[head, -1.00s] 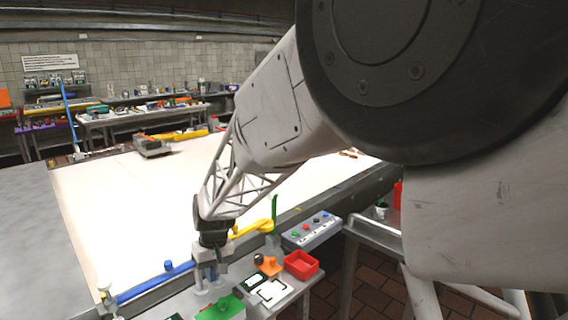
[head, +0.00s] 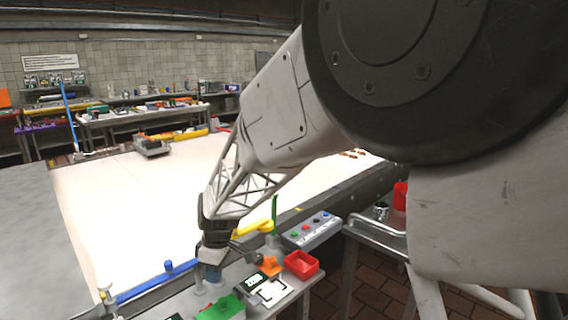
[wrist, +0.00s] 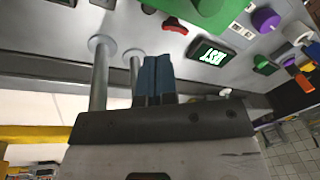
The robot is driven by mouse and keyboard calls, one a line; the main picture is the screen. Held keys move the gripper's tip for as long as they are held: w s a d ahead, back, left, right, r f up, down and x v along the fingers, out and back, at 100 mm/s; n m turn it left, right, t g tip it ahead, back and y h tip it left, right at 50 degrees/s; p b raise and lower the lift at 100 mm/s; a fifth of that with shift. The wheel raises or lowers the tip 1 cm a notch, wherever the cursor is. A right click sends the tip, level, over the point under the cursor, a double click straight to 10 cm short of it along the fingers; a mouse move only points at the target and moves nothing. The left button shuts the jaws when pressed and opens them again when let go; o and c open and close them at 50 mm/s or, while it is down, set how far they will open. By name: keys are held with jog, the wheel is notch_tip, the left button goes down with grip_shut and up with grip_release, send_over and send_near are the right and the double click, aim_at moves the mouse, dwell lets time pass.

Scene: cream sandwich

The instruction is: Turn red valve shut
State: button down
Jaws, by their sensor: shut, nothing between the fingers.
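My gripper (wrist: 155,78) has blue fingers that lie together, shut and empty, in the wrist view. In the head view my gripper (head: 211,272) is low over the near bench. A small red handle-like part (wrist: 174,25), possibly the red valve, lies on the grey panel beyond the fingertips, a little to their right. It is apart from the fingers. I cannot make out this red part in the head view, where the arm and other items crowd the bench.
Two grey posts (wrist: 99,75) stand left of the fingers. A green block (wrist: 212,12) and a lit display (wrist: 212,53) are close by. A red tray (head: 301,264), an orange piece (head: 270,266) and a button box (head: 312,230) sit to the right. A blue bar (head: 155,282) runs left.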

jog(key=n, duration=1)
jog(key=shift+s+d, duration=0.1)
jog(key=shift+d, duration=0.15)
jog(key=shift+n, duration=0.3)
jog(key=shift+f, duration=0.1)
